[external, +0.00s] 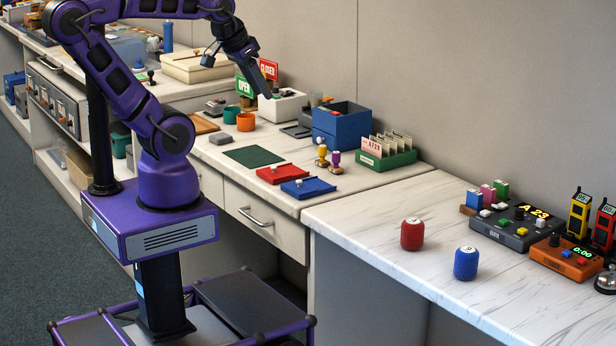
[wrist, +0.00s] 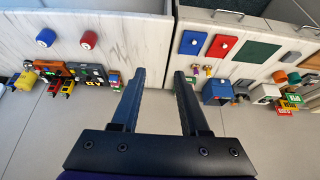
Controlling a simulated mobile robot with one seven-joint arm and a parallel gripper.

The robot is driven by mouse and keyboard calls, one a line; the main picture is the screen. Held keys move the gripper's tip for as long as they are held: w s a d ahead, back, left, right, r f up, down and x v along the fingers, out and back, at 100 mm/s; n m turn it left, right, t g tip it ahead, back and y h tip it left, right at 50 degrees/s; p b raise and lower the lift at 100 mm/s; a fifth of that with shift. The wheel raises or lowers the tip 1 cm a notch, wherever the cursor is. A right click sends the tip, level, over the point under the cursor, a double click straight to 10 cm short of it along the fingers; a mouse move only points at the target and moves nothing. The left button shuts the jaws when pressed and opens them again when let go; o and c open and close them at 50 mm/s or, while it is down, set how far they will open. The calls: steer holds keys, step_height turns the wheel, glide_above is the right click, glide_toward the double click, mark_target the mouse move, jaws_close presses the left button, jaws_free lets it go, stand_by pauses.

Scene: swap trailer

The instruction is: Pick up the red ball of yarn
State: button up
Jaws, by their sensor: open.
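The red ball of yarn (external: 412,234) appears as a rounded, barrel-like red thing with a pale spot on top. It stands on the white marble-look counter, left of and behind a similar blue one (external: 466,263). In the wrist view, the red one (wrist: 89,40) is at the upper left, with the blue one (wrist: 46,38) to its left. My gripper (external: 236,80) is high over the farther counter, well away from the red thing. In the wrist view my gripper (wrist: 160,73) is open, with nothing between its fingers.
Red (external: 281,173) and blue (external: 308,188) trays, small yellow and purple items, and a green card box (external: 386,158) are on the middle counter. An orange device (external: 566,258) and a dark display box (external: 512,226) stand right. Counter around the red thing is clear.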

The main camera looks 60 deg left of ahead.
stand_by(0.4)
steer(key=o, duration=0.9)
